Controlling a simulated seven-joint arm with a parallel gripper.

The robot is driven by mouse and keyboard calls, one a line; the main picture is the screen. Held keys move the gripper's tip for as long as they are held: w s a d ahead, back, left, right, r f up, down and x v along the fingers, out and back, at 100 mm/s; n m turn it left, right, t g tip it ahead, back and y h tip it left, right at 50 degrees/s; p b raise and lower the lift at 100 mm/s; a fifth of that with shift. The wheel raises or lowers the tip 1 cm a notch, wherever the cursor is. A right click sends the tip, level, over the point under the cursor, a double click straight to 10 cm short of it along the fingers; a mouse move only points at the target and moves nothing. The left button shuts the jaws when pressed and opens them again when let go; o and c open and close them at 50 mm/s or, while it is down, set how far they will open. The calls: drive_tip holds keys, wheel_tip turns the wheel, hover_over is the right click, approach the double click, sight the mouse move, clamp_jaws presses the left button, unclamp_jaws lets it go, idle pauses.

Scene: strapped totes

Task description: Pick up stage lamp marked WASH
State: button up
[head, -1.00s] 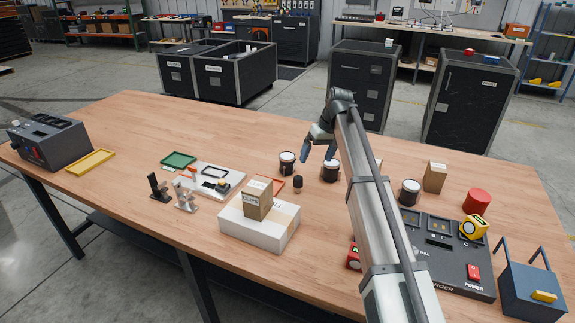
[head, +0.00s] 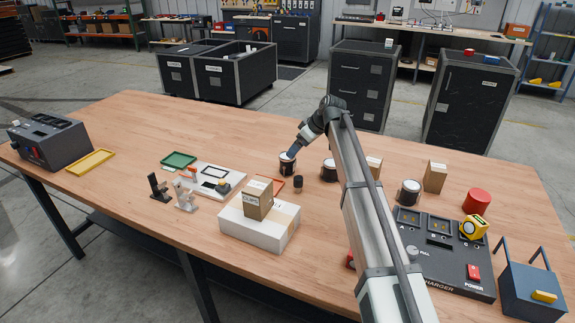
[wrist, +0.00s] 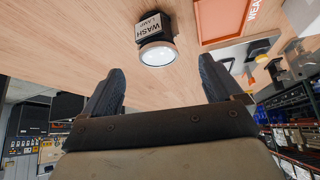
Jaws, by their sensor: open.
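The stage lamp marked WASH (wrist: 155,40) shows in the wrist view, ahead of my fingertips. It is a dark cylinder with a pale lens and a label reading WASH LAMP, upside down in that view. In the head view a dark lamp with a white top (head: 287,168) stands on the table directly under my gripper (head: 294,153). In the wrist view my gripper (wrist: 158,85) has its two fingers spread apart with nothing between them. The lamp lies beyond the fingertips. In the head view the fingers partly cover the lamp's top, and contact cannot be told.
A similar lamp (head: 329,171) stands to the right, and another (head: 409,192) farther right. A small dark cylinder (head: 298,184) and an orange tray (head: 278,186) are close by. A CLIPS box (head: 258,203) sits on a white box (head: 259,236). The table behind the lamp is clear.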

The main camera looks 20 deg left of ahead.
sight(287, 160)
drive_tip(key=x, duration=0.5)
drive_tip(key=shift+w+a+f, duration=0.1)
drive_tip(key=shift+w+x, duration=0.15)
drive_tip(key=shift+x, duration=1.1)
drive_tip(key=shift+w+x, duration=0.1)
drive_tip(key=shift+x, duration=1.15)
drive_tip(key=shift+a, duration=0.15)
drive_tip(key=c, duration=1.2)
